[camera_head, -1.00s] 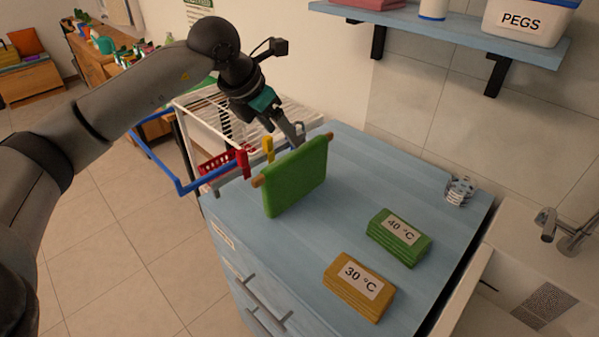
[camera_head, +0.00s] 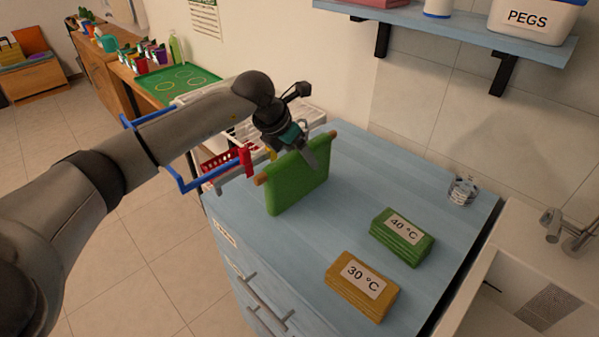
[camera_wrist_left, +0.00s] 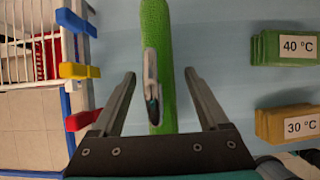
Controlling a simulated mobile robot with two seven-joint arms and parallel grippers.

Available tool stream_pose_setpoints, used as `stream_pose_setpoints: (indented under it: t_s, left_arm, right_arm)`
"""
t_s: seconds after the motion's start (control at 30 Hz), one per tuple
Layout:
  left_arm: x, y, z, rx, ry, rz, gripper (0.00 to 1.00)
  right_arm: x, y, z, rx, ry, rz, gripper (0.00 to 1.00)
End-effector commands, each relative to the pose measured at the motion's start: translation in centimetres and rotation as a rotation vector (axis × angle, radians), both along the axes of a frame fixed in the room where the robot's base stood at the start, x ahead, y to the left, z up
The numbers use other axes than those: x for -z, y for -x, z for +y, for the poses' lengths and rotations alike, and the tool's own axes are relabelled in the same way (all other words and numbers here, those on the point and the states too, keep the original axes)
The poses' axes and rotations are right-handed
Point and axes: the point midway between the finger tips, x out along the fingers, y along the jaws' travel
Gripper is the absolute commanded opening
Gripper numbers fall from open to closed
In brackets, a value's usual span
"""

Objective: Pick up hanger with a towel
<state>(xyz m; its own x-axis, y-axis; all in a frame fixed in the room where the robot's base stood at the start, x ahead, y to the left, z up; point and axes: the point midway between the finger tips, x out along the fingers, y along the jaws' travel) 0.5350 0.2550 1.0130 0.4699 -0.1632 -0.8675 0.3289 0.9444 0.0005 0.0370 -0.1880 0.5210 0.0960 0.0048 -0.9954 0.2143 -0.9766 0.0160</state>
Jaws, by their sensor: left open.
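A green towel (camera_head: 290,190) hangs over a wooden hanger (camera_head: 333,134) above the blue cabinet top. In the wrist view the towel (camera_wrist_left: 155,22) runs as a narrow green strip, seen from above, with a grey metal piece (camera_wrist_left: 151,70) on its middle, probably the hanger's hook. My left gripper (camera_head: 308,154) is just over the towel's top edge and tilted downward. In the wrist view its open fingers (camera_wrist_left: 160,76) stand on either side of the strip, with gaps visible. My right gripper is not in view.
The folded towels marked 40 °C (camera_head: 402,238) and 30 °C (camera_head: 361,287) lie on the cabinet top (camera_head: 370,165). A white rack (camera_head: 316,117) with blue bars and red and yellow pegs stands at the left. A shelf (camera_head: 450,35) overhangs the back; a sink is at right.

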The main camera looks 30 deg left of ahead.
Motion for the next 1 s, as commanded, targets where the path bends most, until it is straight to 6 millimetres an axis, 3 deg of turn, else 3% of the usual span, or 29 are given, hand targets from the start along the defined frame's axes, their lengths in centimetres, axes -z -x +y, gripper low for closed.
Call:
stream_pose_setpoints:
  t_s: [0.1, 0.8, 1.0]
  left_arm:
    - [-0.02, 0.03, 0.0, 0.0, 0.0, 0.0, 0.78]
    - [-0.07, 0.03, 0.01, 0.0, 0.0, 0.0, 0.0]
    - [-0.09, 0.02, 0.02, 0.0, 0.0, 0.0, 0.0]
  right_arm:
    - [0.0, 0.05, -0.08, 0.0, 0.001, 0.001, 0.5]
    - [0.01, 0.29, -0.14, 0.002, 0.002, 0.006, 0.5]
    - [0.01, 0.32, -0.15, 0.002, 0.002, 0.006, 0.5]
